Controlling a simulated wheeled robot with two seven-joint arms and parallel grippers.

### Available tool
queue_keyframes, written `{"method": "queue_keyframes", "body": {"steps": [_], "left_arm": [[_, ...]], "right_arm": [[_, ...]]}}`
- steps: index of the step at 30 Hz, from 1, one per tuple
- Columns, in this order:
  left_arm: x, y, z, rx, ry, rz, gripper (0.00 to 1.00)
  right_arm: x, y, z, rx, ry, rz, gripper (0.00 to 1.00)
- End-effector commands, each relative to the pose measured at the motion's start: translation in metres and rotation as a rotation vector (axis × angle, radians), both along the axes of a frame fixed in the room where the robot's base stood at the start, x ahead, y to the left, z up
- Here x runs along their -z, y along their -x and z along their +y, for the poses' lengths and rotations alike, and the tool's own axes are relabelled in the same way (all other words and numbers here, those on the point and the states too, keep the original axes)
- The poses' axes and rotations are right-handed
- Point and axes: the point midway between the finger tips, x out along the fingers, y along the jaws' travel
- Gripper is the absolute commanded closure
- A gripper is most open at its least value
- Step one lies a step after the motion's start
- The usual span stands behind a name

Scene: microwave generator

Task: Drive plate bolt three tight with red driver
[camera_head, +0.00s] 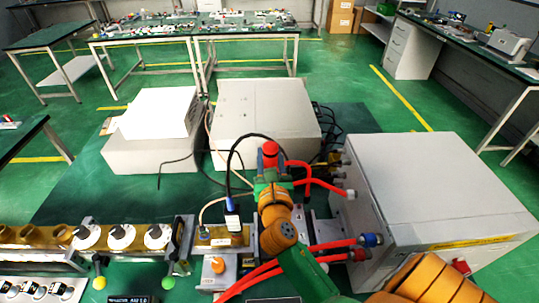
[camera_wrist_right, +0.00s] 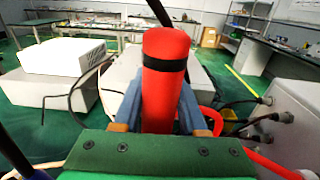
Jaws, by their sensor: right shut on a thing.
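The red driver (camera_head: 269,150) stands roughly upright in my right gripper, its red handle end showing above the jaws in the head view. In the right wrist view the red handle (camera_wrist_right: 165,90) with a black band sits between the two blue fingers of my right gripper (camera_wrist_right: 160,115), which is shut on it. My right arm comes in from the lower right and covers the area below the driver. The driver's tip and plate bolt three are hidden or too small to make out. My left gripper is not in view.
A brass-coloured waveguide assembly (camera_head: 235,238) with a cable plug (camera_head: 232,222) lies left of my right arm. Red hoses (camera_head: 325,185) run to a large grey cabinet (camera_head: 430,195) at right. Grey boxes (camera_head: 265,120) stand behind. A small orange-capped block (camera_head: 217,268) is in front.

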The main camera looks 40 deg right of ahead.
Motion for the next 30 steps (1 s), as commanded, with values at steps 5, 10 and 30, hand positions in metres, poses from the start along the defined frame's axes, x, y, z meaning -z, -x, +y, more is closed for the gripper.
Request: {"method": "queue_keyframes", "body": {"steps": [5, 10, 30], "left_arm": [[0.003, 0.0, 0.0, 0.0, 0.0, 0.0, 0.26], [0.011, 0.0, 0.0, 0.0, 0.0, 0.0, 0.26], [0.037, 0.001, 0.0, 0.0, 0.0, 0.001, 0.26]], "right_arm": [[0.003, 0.0, 0.0, 0.0, 0.001, -0.002, 1.0], [0.012, 0.0, 0.0, 0.0, 0.001, -0.001, 1.0], [0.044, 0.0, 0.0, 0.0, 0.0, -0.002, 1.0]]}}
